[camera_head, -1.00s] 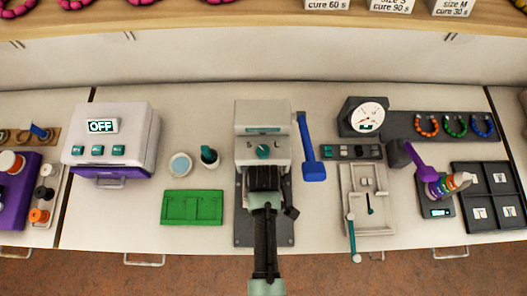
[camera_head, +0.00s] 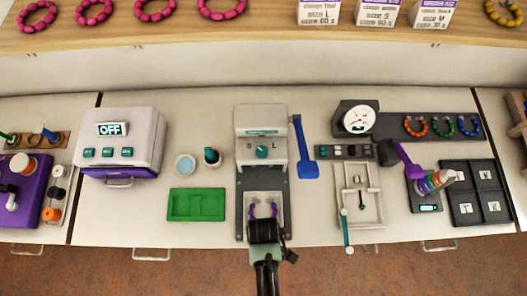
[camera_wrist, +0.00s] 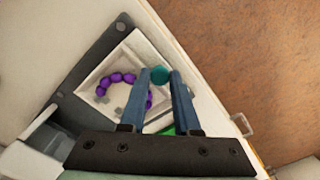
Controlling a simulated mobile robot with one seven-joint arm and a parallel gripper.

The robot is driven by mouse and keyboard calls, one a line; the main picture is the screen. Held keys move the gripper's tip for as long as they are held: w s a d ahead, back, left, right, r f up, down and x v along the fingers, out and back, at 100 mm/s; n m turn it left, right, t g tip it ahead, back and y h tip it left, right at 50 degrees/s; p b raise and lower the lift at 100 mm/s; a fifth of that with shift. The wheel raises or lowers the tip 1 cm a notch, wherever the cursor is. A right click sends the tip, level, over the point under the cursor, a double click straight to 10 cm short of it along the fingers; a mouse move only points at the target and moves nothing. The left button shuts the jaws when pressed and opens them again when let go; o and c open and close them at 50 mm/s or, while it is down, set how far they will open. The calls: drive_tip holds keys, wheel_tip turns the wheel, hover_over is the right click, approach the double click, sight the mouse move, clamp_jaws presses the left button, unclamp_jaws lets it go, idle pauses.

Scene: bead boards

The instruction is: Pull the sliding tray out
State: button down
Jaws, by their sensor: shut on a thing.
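The sliding tray (camera_head: 250,211) is a pale, shallow square tray standing out in front of the grey-white machine (camera_head: 262,120) on its dark base plate (camera_head: 240,190). Purple beads (camera_head: 274,211) lie in it in a curve. The wrist view shows the tray (camera_wrist: 151,52), its purple beads (camera_wrist: 116,77) and a round teal knob (camera_wrist: 160,76) at its edge. My gripper (camera_wrist: 160,78) is shut on the teal knob, with one blue-grey finger on each side. In the head view my gripper (camera_head: 264,222) covers the tray's front edge and hides the knob.
A green tray (camera_head: 196,205) lies to the left, and a pale fixture with a teal-tipped rod (camera_head: 346,230) to the right. The table's front edge is close to my gripper, with open floor beyond.

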drive_tip(key=c, duration=0.6)
unclamp_jaws()
drive_tip(key=shift+s, duration=0.3)
drive_tip(key=shift+c, duration=0.2)
drive_tip(key=shift+w, duration=0.1)
drive_tip(key=shift+r, duration=0.25)
wheel_tip(320, 180, up, 12)
drive_tip(key=shift+r, duration=0.2)
